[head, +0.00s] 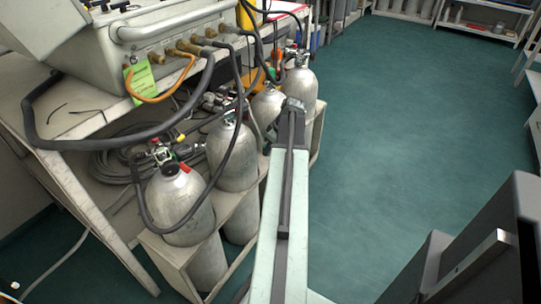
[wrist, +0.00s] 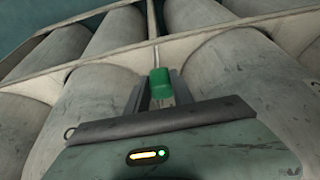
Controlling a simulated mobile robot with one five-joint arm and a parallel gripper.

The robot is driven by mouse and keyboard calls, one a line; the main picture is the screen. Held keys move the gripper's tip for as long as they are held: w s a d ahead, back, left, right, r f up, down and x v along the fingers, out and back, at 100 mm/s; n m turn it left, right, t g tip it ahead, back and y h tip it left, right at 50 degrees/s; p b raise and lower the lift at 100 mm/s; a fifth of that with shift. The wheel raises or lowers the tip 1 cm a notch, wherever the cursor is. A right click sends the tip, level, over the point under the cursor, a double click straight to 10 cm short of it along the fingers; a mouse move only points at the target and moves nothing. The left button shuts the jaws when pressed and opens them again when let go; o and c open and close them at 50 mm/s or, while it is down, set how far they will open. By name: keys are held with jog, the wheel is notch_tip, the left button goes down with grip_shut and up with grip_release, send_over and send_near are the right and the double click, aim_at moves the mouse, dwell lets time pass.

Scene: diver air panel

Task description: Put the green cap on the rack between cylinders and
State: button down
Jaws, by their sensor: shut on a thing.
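My gripper (wrist: 160,88) is shut on the green cap (wrist: 160,83), which shows between its two fingers in the wrist view. Behind the cap, a pale rail of the rack (wrist: 200,36) runs across, with a thin divider meeting it just above the cap. Grey cylinders lie to the left (wrist: 85,85) and right (wrist: 225,70) of the cap. I cannot tell whether the cap touches the rail. In the head view, my arm reaches past the rack (head: 238,228), which holds several grey cylinders (head: 180,205); the cap is hidden there.
A bench (head: 75,125) with a grey panel box (head: 175,45), hoses and a green tag (head: 140,82) stands at the left. Black hoses (head: 228,130) loop down to the cylinder valves. The green floor (head: 410,120) to the right is clear. Shelves (head: 480,25) stand at the back.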

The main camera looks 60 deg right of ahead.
aim_at(267, 160)
notch_tip(267, 160, down, 4)
jog(key=b, duration=0.4)
jog(key=shift+r, duration=0.25)
jog(key=shift+f, duration=0.15)
jog(key=c, duration=1.1)
grip_release()
